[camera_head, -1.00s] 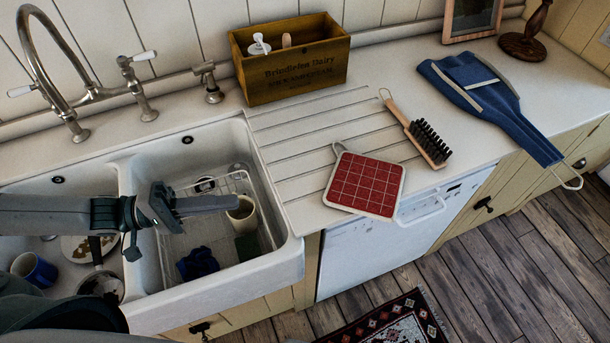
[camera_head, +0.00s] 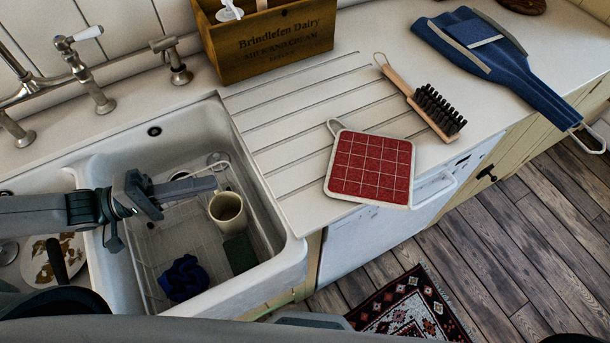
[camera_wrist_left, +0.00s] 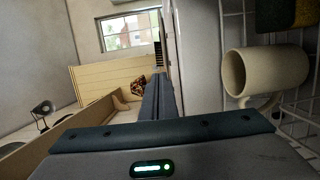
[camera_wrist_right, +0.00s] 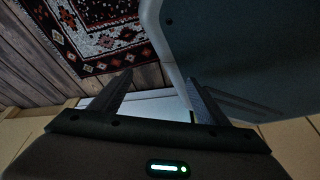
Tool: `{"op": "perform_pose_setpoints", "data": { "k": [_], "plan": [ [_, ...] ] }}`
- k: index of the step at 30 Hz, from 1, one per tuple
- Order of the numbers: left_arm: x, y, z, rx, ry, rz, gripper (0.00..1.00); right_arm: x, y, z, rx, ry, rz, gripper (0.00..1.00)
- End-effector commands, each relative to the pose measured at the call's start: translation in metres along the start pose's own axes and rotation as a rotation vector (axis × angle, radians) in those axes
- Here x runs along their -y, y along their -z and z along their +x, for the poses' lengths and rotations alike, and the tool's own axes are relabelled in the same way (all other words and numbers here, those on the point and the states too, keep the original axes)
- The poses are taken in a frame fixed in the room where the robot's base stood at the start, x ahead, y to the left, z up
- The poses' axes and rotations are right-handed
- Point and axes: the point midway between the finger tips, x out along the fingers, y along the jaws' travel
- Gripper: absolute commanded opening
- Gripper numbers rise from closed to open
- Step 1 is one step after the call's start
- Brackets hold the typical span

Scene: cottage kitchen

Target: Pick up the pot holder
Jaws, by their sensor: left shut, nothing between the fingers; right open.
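The pot holder (camera_head: 370,167) is a red checked square with a pale border and a hanging loop at its upper left corner. It lies flat on the front of the ribbed drainboard, near the counter edge. My left gripper (camera_head: 213,186) is over the sink, left of the pot holder and apart from it. It is shut and empty; its closed fingers also show in the left wrist view (camera_wrist_left: 158,95). My right gripper (camera_wrist_right: 158,85) shows only in the right wrist view, open and empty, with the rug and floor beyond. The pot holder is not seen in either wrist view.
A brush (camera_head: 424,105) lies right of the pot holder, and a blue cloth item (camera_head: 500,55) farther right. A wooden box (camera_head: 270,35) stands behind. The sink holds a rack with a cream mug (camera_head: 227,212) and a blue cloth (camera_head: 184,277).

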Motion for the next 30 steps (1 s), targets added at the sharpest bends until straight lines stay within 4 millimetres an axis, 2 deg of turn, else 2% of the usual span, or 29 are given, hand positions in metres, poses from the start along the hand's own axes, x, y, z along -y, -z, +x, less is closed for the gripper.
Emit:
{"op": "perform_pose_setpoints", "data": {
  "k": [2, 17, 23, 29, 30],
  "plan": [
    [0.004, 0.000, 0.000, 0.000, 0.000, 0.000, 0.00, 0.001, 0.001, 0.004, -0.007, 0.001, 0.000, 0.69],
    [0.003, 0.000, 0.004, 0.001, -0.001, 0.000, 0.00, 0.001, 0.000, 0.002, -0.003, 0.001, 0.000, 0.69],
    [0.002, 0.000, 0.019, 0.002, -0.003, -0.001, 0.00, -0.002, -0.012, -0.002, 0.029, -0.002, 0.000, 0.69],
    [0.001, 0.000, 0.047, 0.002, -0.004, -0.001, 0.00, -0.004, -0.034, -0.010, 0.085, -0.004, -0.001, 0.69],
    [0.001, -0.001, 0.054, 0.002, -0.003, 0.000, 0.00, -0.007, -0.045, -0.012, 0.111, -0.008, 0.001, 0.69]
  ]
}}
